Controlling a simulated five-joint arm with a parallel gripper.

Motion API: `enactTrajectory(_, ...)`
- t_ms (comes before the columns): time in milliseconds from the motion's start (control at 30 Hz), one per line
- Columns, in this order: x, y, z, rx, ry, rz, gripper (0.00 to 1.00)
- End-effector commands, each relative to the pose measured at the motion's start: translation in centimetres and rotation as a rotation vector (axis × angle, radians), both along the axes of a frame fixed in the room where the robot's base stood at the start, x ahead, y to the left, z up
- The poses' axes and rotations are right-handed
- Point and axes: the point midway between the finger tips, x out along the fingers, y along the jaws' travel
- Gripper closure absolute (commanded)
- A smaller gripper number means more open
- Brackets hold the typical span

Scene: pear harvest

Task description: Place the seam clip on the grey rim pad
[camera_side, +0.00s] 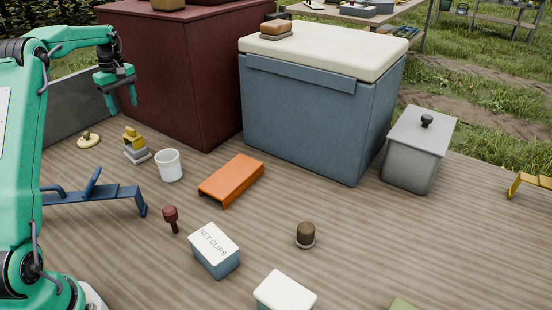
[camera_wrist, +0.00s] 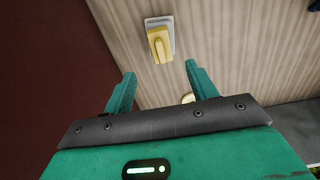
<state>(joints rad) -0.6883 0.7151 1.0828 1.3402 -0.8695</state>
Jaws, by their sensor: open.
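A yellow clip-shaped piece (camera_side: 133,139), which I take to be the seam clip, sits on a small grey pad (camera_side: 139,157) on the wooden deck. In the wrist view the yellow piece (camera_wrist: 159,44) lies on the pale grey pad (camera_wrist: 172,24), beyond my fingertips. The pad's edge shows around part of it. My gripper (camera_side: 120,103) is open and empty, above the deck and up to the left of the yellow piece, not touching it. Both fingers show apart in the wrist view (camera_wrist: 160,78). The underside contact of the piece is hidden.
A white cup (camera_side: 169,165) stands right of the pad; a cream disc (camera_side: 88,140) lies left. A blue bracket (camera_side: 95,192) and orange channel (camera_side: 232,179) are nearby. A dark red cabinet (camera_side: 185,80) and blue cooler (camera_side: 300,115) stand behind.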

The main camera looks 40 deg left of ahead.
Motion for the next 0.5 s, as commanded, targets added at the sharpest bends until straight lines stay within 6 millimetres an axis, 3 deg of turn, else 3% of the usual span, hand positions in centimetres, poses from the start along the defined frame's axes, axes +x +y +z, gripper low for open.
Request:
enactTrajectory(267,0.3,-4.2,3.3,0.029,-0.034,-0.132,0.43)
enactTrajectory(500,-0.6,-10.6,7.2,0.072,-0.083,-0.337,0.43)
